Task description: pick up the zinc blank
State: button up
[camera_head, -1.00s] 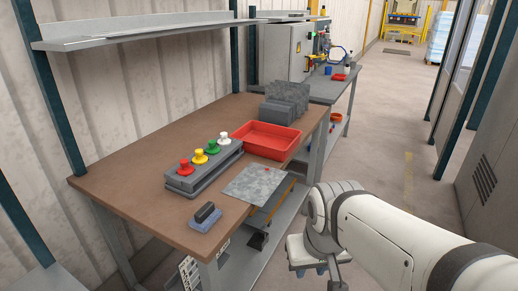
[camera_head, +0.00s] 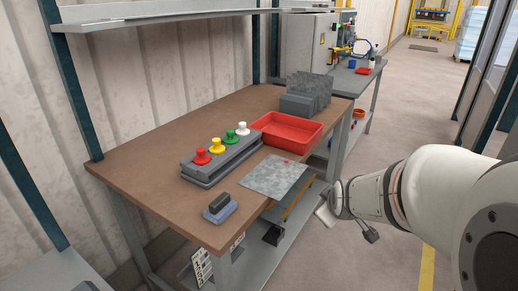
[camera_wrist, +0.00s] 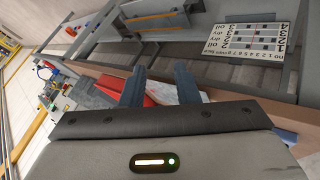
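The zinc blank (camera_head: 276,176) is a flat, mottled grey sheet with a small red mark near its far edge. It lies at the front edge of the brown workbench (camera_head: 135,165), in front of the red tray (camera_head: 290,132), and seems to overhang the edge. My gripper (camera_wrist: 158,70) shows two dark fingers spread apart with nothing held between them. In the wrist view a pale grey patch behind the fingers may be the blank.
A grey block with red, yellow, green and white knobs (camera_head: 222,152) stands left of the blank. A small dark-handled block (camera_head: 219,207) sits at the near corner. Grey plates (camera_head: 308,88) stand behind the tray. A lower shelf (camera_head: 255,262) runs under the bench.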

aim_at(292, 183)
jog(key=w+a+f+n+t+y+b, duration=0.1)
jog(key=w+a+f+n+t+y, duration=0.1)
jog(key=w+n, duration=0.3)
jog(key=w+a+f+n+t+y+b, duration=0.1)
jog(key=w+a+f+n+t+y, duration=0.1)
jog(key=w, duration=0.5)
jog(key=w+a+f+n+t+y+b, duration=0.1)
jog(key=w+a+f+n+t+y, duration=0.1)
jog(key=w+n, duration=0.5)
jog(key=shift+a+f+n+t+y, duration=0.15)
jog(key=shift+f+n+t+y, duration=0.3)
jog(key=shift+y, duration=0.25)
jog(key=shift+a+f+n+t+y, duration=0.1)
jog(key=shift+f+n+t+y, duration=0.2)
jog(key=shift+t+y, duration=0.35)
jog(key=shift+s, duration=0.1)
grip_shut()
